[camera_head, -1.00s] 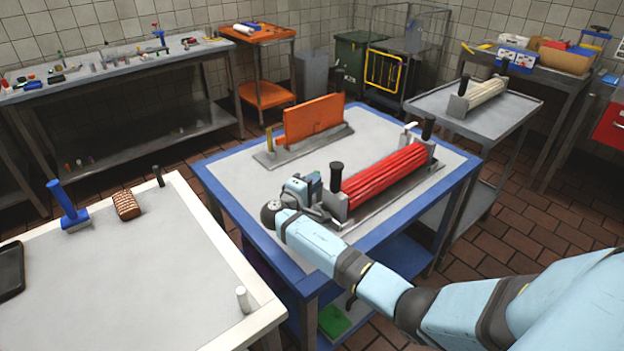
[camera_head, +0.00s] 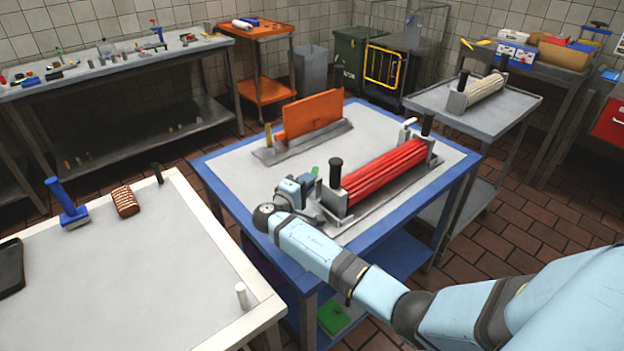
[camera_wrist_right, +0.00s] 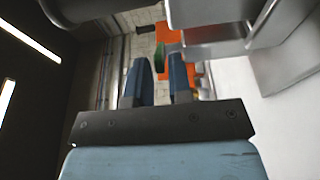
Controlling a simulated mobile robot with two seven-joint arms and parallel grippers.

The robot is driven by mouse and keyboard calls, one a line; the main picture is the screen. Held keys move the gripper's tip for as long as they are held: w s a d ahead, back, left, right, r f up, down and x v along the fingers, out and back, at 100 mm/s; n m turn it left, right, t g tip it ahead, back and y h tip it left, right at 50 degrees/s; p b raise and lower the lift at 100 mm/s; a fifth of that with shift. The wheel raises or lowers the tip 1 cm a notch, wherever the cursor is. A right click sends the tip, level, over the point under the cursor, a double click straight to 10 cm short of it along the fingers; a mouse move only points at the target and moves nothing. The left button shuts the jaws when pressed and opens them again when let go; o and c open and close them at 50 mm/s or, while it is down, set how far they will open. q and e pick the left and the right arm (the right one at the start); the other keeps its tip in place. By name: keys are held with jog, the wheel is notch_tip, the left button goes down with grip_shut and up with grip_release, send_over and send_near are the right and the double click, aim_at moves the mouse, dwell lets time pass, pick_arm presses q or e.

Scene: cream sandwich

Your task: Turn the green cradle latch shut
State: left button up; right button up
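The cradle (camera_head: 383,193) holds a red ribbed roller (camera_head: 385,172) with black upright handles on the blue-edged table. A small green piece (camera_head: 315,171), which looks like the latch, shows at the cradle's near left end. In the right wrist view the green piece (camera_wrist_right: 160,59) stands upright just beyond the fingertips, in line with the gap between them. My right gripper (camera_head: 307,182) is beside that end of the cradle. Its blue fingers (camera_wrist_right: 163,75) are apart with nothing visibly clamped. I cannot tell whether they touch the green piece. My left gripper is out of view.
An orange plate in a grey stand (camera_head: 312,117) is behind the cradle on the same table (camera_head: 235,165). A pale table (camera_head: 150,255) at left bears a blue-handled tool (camera_head: 66,205) and a brown block (camera_head: 125,201). A cart (camera_head: 475,118) with a pale roller stands at right.

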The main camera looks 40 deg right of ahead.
jog(key=v, duration=1.1)
jog(key=shift+o, duration=0.2)
